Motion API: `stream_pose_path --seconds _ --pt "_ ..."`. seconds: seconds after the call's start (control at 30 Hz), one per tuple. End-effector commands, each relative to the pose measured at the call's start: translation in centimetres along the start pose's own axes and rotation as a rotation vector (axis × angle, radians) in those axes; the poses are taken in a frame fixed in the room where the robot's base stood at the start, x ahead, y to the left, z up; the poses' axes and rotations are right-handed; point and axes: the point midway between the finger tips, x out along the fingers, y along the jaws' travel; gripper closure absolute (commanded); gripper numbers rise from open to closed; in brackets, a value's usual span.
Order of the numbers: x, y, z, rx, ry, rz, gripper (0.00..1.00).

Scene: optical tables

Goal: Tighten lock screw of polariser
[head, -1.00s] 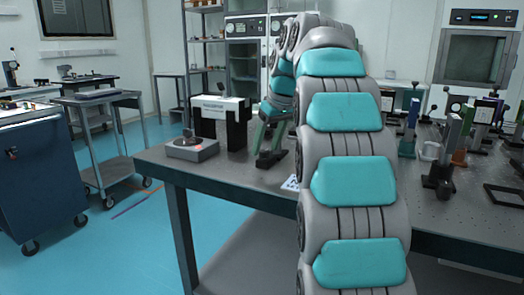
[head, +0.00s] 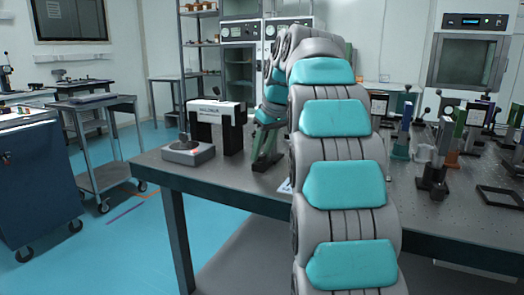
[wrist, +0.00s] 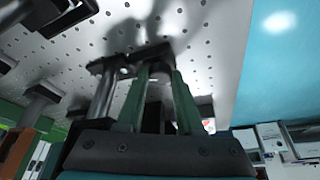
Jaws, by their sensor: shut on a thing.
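My gripper (wrist: 157,78) has two green fingers closed around a small dark, rounded part in the wrist view. I take that part to be the lock screw (wrist: 158,73), but it is mostly hidden between the fingertips. A dark mount and a metal post (wrist: 104,92) stand just left of the fingers. In the head view my gripper (head: 264,152) points down near the optical table's left end, partly covered by my arm. I cannot make out the polariser clearly there.
The perforated optical table (head: 240,188) carries a black-and-white bridge-shaped unit (head: 216,113) and a grey box with a knob (head: 188,152) left of my gripper. A trolley (head: 96,105) stands left.

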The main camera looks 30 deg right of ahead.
Motion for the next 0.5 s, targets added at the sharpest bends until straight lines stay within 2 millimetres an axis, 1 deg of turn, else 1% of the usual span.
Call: stream_pose_path --seconds 0.27,0.5 --pt "0.10 0.00 -0.06 -0.017 0.001 -0.008 1.00" --pt "0.09 0.12 -0.13 -0.156 0.003 -0.065 1.00"
